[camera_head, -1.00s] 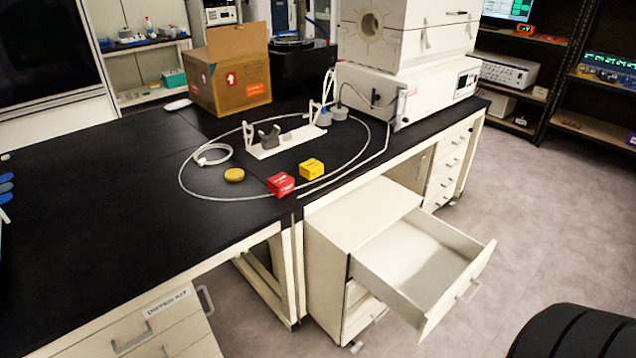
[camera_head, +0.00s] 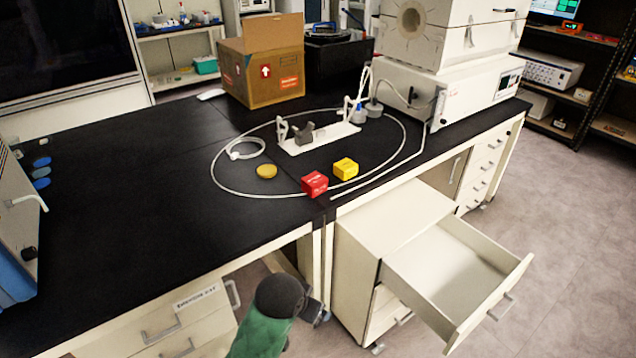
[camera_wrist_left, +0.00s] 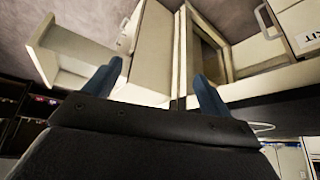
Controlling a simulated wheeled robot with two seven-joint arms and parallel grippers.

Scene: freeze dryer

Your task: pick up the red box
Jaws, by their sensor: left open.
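The red box (camera_head: 314,184) lies on the black bench top near its front edge, left of a yellow box (camera_head: 345,168), in the head view. It does not show in the left wrist view. My left gripper (camera_wrist_left: 152,84) is open, with its two blue fingers apart and nothing between them. The wrist view shows it facing the bench's front side and drawers. A green and black part of my arm (camera_head: 272,312) shows below the bench edge in the head view, apart from the red box. My right gripper is not in view.
A white tube (camera_head: 221,193) loops around the boxes, a yellow round piece (camera_head: 266,171) and a white stand (camera_head: 318,139). A cardboard box (camera_head: 276,84) stands behind. An open drawer (camera_head: 462,270) juts out at right.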

